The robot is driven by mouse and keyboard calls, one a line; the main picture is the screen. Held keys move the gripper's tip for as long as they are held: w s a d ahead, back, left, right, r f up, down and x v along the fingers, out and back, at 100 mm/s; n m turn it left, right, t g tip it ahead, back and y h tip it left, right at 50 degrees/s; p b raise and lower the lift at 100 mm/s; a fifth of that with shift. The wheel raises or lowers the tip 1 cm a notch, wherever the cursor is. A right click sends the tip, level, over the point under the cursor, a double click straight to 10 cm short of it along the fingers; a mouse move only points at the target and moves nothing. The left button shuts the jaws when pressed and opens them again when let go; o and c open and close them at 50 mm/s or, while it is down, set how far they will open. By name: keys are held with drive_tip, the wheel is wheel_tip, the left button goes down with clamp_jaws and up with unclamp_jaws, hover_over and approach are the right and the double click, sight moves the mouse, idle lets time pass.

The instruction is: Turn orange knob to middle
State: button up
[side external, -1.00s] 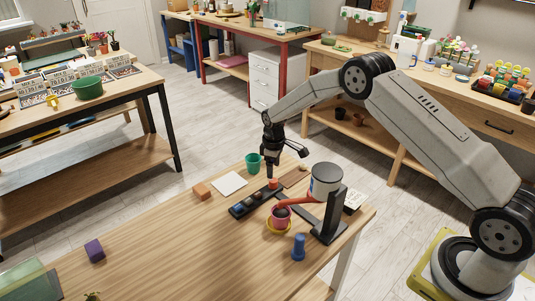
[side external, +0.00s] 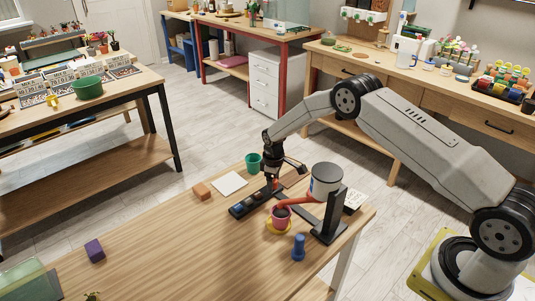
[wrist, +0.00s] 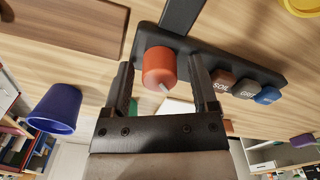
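The orange knob (wrist: 158,66) sits at one end of a black panel (wrist: 224,52). A pale pointer mark shows on its lower right edge in the wrist view. My gripper (wrist: 161,72) is open, with one finger on each side of the knob and a small gap visible on both sides. Buttons labelled SOIL (wrist: 221,82) and GRIT (wrist: 244,88) and a blue button (wrist: 267,95) sit along the panel.
A black stand (side external: 331,222) holds a white canister (side external: 325,180) beside the panel. A green pot (side external: 253,162), a white card (side external: 229,183) and an orange block (side external: 201,191) are nearby. The near-left table is mostly clear.

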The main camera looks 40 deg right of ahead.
clamp_jaws()
drive_tip(key=shift+m, duration=0.4)
drive_tip(key=m, duration=0.4)
drive_tip(key=shift+m, duration=2.6)
drive_tip(key=shift+o, duration=1.1)
unclamp_jaws()
drive_tip(key=shift+r, duration=0.1)
